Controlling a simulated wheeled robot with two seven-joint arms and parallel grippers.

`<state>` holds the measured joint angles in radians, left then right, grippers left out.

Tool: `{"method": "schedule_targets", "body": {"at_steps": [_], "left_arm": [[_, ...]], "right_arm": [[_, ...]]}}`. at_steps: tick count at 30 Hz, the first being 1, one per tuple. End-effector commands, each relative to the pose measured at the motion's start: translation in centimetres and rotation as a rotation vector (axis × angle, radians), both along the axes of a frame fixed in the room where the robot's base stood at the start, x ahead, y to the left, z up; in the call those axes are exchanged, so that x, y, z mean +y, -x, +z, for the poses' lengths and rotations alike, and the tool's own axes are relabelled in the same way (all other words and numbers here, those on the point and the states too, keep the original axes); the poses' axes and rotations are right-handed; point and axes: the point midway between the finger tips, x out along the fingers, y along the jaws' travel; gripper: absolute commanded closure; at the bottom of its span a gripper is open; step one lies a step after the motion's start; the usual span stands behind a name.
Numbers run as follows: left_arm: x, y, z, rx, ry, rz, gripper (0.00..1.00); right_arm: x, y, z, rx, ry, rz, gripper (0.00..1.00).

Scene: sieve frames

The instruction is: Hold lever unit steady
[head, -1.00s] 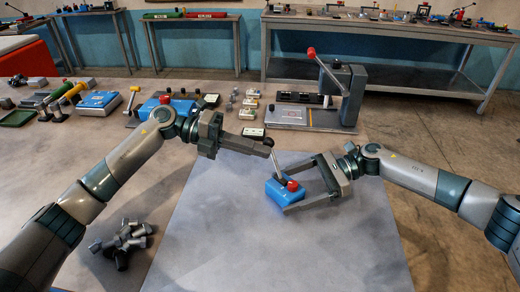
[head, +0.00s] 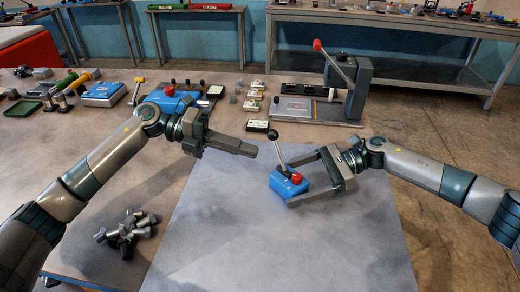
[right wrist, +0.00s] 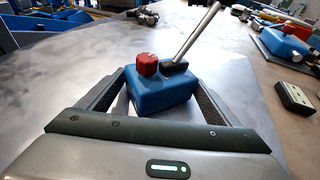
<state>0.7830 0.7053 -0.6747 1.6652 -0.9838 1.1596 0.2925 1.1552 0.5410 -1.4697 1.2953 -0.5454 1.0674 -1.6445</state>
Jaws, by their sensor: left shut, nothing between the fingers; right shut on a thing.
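The lever unit (head: 288,184) is a blue box with a red button and a metal lever topped by a dark knob. It stands on the pale grey mat (head: 290,240), its lever tilted up and to the left in the head view. My right gripper (head: 281,190) is shut on the box, one finger on each side. The right wrist view also shows the lever unit (right wrist: 160,90) between the fingers, with the button and the lever on top. My left gripper (head: 256,152) is shut and empty, to the left of the lever knob and apart from it.
A press with a red-tipped handle (head: 340,95) stands behind the mat. Several small parts and a second blue box (head: 170,103) lie at the back left. A pile of grey bolts (head: 125,232) lies left of the mat. The front of the mat is clear.

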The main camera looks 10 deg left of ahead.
Motion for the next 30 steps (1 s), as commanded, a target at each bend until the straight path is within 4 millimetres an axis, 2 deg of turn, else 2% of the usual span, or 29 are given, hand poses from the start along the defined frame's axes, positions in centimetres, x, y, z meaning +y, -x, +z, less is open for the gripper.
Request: {"method": "schedule_targets", "body": {"at_steps": [3, 9, 15, 25, 26, 27, 30], "left_arm": [[2.2, -0.2, 0.4, -0.001, 0.0, 0.003, 1.0], [4.5, -0.3, 0.9, -0.001, 0.0, 0.001, 1.0], [5.2, -0.4, 1.1, -0.001, 0.0, 0.0, 1.0], [5.2, -0.4, 1.1, -0.001, 0.001, 0.0, 1.0], [5.2, -0.4, 1.1, -0.001, 0.001, 0.0, 1.0], [5.2, -0.4, 1.1, -0.001, 0.001, -0.001, 1.0], [5.2, -0.4, 1.1, -0.001, 0.001, -0.001, 1.0]], "right_arm": [[0.0, 0.0, 0.0, 0.0, 0.0, 0.0, 0.69], [0.0, 0.0, 0.0, 0.0, 0.0, 0.0, 0.69], [0.0, 0.0, 0.0, 0.0, 0.0, -0.001, 0.69], [0.0, 0.0, 0.0, 0.0, 0.0, -0.001, 0.69], [0.0, 0.0, 0.0, 0.0, 0.0, -0.001, 0.1], [0.0, 0.0, 0.0, 0.0, 0.0, -0.001, 0.01], [0.0, 0.0, 0.0, 0.0, 0.0, -0.001, 0.0]]}}
